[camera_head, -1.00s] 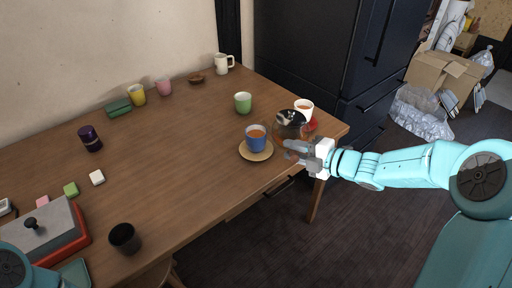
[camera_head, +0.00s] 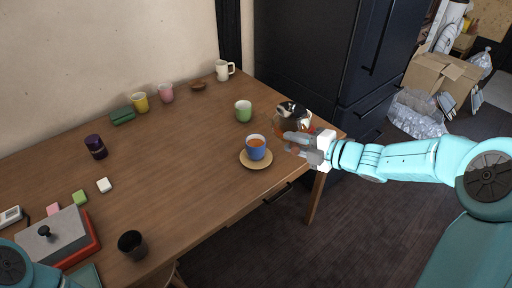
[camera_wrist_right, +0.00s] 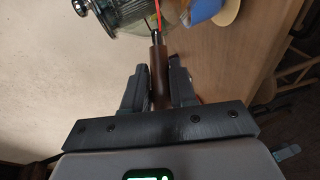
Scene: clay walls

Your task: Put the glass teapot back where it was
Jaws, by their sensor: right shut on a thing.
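The glass teapot (camera_head: 288,123), clear with a dark and shiny lid, is at the right end of the wooden table (camera_head: 190,165). My right gripper (camera_head: 297,142) is shut on its handle. In the right wrist view the brown handle (camera_wrist_right: 158,72) stands between the two dark fingers, and the clear glass body (camera_wrist_right: 133,14) shows at the top. The teapot's base is partly hidden by the gripper, and I cannot tell whether it touches the table. My left gripper is out of view; only part of my left arm shows at the lower left.
A green cup (camera_head: 243,115) stands behind. The middle of the table is clear.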

